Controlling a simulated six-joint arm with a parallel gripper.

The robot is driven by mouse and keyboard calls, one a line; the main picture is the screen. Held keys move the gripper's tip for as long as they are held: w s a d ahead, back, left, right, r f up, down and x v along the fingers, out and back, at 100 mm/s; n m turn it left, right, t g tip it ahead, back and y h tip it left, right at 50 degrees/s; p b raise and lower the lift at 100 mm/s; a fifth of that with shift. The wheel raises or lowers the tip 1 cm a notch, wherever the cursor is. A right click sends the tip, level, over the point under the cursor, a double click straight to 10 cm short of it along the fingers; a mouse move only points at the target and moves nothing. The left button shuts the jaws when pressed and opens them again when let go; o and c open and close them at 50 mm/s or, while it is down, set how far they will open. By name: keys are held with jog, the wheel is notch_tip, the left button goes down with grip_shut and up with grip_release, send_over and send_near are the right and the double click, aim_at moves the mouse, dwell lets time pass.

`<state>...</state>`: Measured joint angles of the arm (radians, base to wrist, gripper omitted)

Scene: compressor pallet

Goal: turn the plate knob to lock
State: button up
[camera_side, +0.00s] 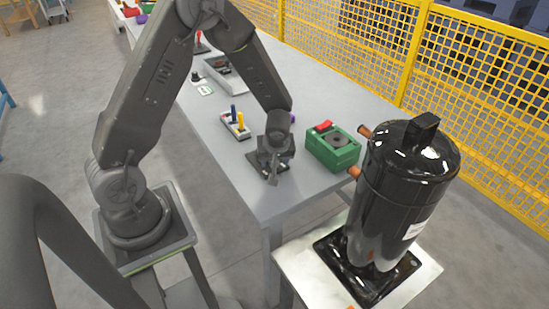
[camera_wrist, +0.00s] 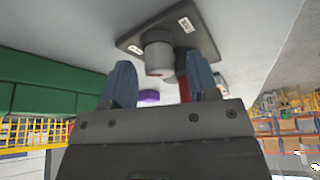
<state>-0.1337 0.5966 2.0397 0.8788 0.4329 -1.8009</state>
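The dark plate (camera_wrist: 200,38) with white labels shows at the top of the wrist view. Its grey round knob (camera_wrist: 158,50) stands out from it. My gripper (camera_wrist: 160,70) has its two blue fingers apart, with the knob seen between and just beyond the fingertips; I cannot tell whether they touch it. In the side view the plate (camera_side: 254,158) lies near the table's front end, and my gripper (camera_side: 272,172) is low over it. My wrist hides the knob there.
A green box (camera_side: 333,148) with a red part stands right of the plate. A small holder with blue and yellow pegs (camera_side: 236,123) stands behind it. The black compressor (camera_side: 400,190) stands on a separate stand at right. Yellow fencing (camera_side: 460,80) runs behind the table (camera_side: 300,195).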

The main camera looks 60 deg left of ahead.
jog(key=shift+r, duration=0.1)
jog(key=v, duration=1.3)
jog(key=shift+s+d+r, duration=0.15)
jog(key=shift+d+r, duration=0.05)
jog(key=w+a+n+g+h, duration=0.2)
jog(key=a+n+h, duration=0.2)
jog(key=a+n, duration=0.1)
notch_tip(320, 180, down, 13)
jog(key=shift+w+r, duration=0.1)
jog(key=shift+w, duration=0.1)
jog(key=shift+c, duration=0.2)
